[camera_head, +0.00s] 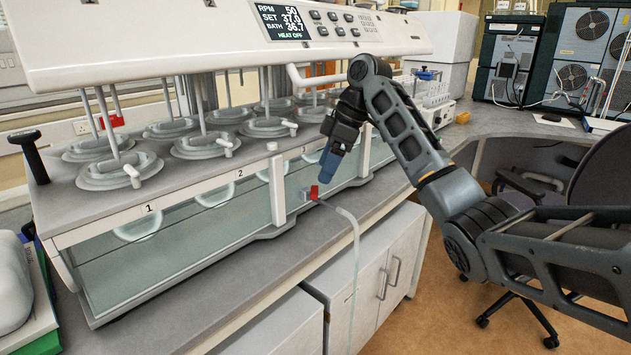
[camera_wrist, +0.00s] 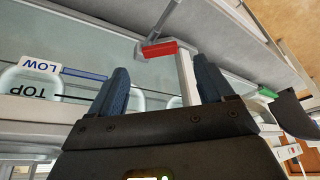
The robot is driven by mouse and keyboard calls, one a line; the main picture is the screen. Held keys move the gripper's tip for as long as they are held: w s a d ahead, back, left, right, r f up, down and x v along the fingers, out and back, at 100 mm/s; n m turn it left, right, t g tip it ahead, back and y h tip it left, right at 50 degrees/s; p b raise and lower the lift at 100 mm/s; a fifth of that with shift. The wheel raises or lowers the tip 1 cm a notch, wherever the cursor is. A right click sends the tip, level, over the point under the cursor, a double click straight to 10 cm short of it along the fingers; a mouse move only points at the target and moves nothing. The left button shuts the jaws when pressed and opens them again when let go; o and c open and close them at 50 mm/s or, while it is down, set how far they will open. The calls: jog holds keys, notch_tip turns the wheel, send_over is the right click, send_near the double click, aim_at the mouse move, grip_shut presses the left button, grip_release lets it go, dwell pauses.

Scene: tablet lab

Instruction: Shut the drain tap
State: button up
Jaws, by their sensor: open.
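The drain tap has a red handle (camera_head: 313,192) low on the front of the dissolution bath, with a pale drain hose (camera_head: 354,240) running from it over the bench edge and down. In the wrist view the red handle (camera_wrist: 159,49) shows beyond the fingertips, lying crosswise to the grey spout (camera_wrist: 156,25). My gripper (camera_head: 328,165) hangs just above and to the right of the tap in the head view, apart from it. Its two blue fingers (camera_wrist: 163,75) are spread, with nothing held between them.
The water bath (camera_head: 200,235) with several lidded vessels stands behind the tap, under a control head (camera_head: 230,40). The bench (camera_head: 170,318) in front is clear. A green piece (camera_wrist: 268,92) lies right of the fingers in the wrist view. A black chair (camera_head: 600,180) stands at right.

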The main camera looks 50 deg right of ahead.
aim_at(315, 190)
jog(key=shift+x, duration=2.55)
jog(key=c, duration=1)
jog(key=shift+p, duration=0.3)
jog(key=shift+c, duration=0.2)
